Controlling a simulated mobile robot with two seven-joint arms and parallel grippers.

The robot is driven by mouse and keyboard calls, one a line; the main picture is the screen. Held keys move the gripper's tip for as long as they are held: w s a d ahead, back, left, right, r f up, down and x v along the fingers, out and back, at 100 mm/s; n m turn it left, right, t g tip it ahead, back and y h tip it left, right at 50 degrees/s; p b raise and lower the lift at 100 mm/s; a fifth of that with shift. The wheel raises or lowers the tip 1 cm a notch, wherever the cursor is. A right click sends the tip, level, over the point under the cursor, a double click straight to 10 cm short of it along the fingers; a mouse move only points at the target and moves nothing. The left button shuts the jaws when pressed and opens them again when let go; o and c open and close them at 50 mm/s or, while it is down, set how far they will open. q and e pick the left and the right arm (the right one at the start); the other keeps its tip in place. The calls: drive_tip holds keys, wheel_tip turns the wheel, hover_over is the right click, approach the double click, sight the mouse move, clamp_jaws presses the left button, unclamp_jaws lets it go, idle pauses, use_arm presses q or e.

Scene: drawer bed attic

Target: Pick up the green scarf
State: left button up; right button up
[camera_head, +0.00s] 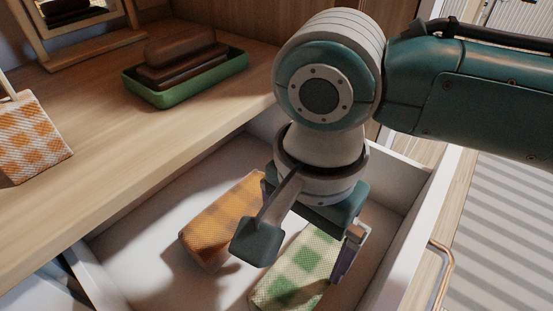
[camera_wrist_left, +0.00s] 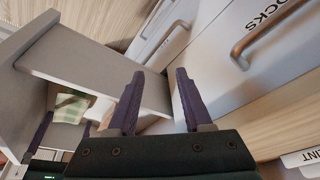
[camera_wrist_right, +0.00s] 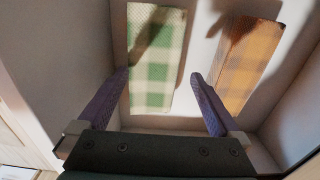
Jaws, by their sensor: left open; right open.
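The green scarf (camera_head: 300,268) is a folded, green-and-white checked cloth lying in the open drawer (camera_head: 128,262). My right gripper (camera_head: 300,248) is above it, pointing down into the drawer, and partly hides it. In the right wrist view the green scarf (camera_wrist_right: 152,60) lies ahead of and between the open fingers of the right gripper (camera_wrist_right: 160,85), which hold nothing. My left gripper (camera_wrist_left: 156,85) shows only in its own wrist view, open and empty, outside the drawer. The green scarf (camera_wrist_left: 70,107) also shows there, small, at the left.
An orange checked cloth (camera_head: 218,222) lies beside the green scarf in the drawer; it also shows in the right wrist view (camera_wrist_right: 245,60). The drawer walls enclose both. A green tray (camera_head: 190,88) with dark brown items stands on the wooden top (camera_head: 100,130). Another orange checked cloth (camera_head: 34,138) is at left.

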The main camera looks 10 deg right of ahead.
sight(307, 259)
drive_tip(key=f+b, duration=0.1)
drive_tip(key=f, duration=0.1)
drive_tip(key=f+b, duration=0.1)
drive_tip(key=f, duration=0.1)
drive_tip(key=shift+d+f, duration=0.1)
drive_tip(key=shift+d, duration=0.3)
drive_tip(key=shift+f, duration=0.5)
drive_tip(key=shift+c, duration=0.4)
drive_tip(key=c, duration=1.2)
drive_tip(key=shift+o, duration=0.2)
drive_tip(key=shift+r, duration=0.15)
